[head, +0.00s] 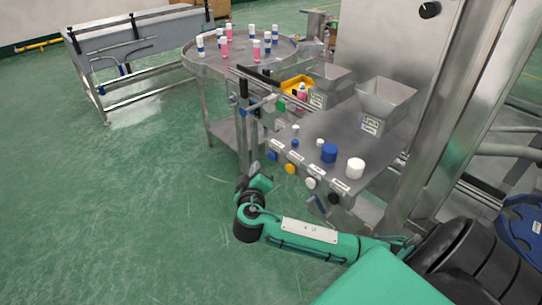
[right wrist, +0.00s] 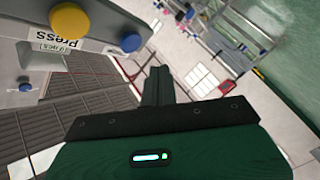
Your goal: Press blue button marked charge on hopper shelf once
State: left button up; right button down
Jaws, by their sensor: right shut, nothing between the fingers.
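The hopper shelf (head: 315,133) has a row of buttons on its front edge, under white labels too small to read. The blue button (head: 273,156) is at the left end of the row, beside the yellow button (head: 291,169). In the right wrist view the blue button (right wrist: 131,42) is up and left of my fingertips, and the yellow button (right wrist: 68,18) has a label reading "press". My right gripper (head: 262,182) is shut and empty, just below and in front of the blue button, apparently apart from it. It shows in the right wrist view (right wrist: 158,75). My left gripper is out of view.
White (head: 310,183) and black (head: 333,198) knobs continue the row. Caps and two hoppers (head: 384,100) stand on the shelf. A steel post (head: 455,110) stands right. Green floor at left is free.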

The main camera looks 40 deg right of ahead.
jog(key=shift+w+d, duration=0.1)
jog(key=shift+d, duration=1.4)
jog(key=shift+b, duration=0.3)
dwell(0.6)
jog(key=shift+d, duration=0.4)
jog(key=shift+w+d, duration=0.1)
jog(key=shift+d, duration=0.5)
dwell(1.9)
jog(key=shift+a+b, duration=0.3)
jog(key=shift+a, duration=0.7)
jog(key=shift+s+a, duration=0.15)
jog(key=shift+a, duration=1.1)
jog(key=shift+s+a, duration=0.15)
jog(key=shift+a, duration=1.1)
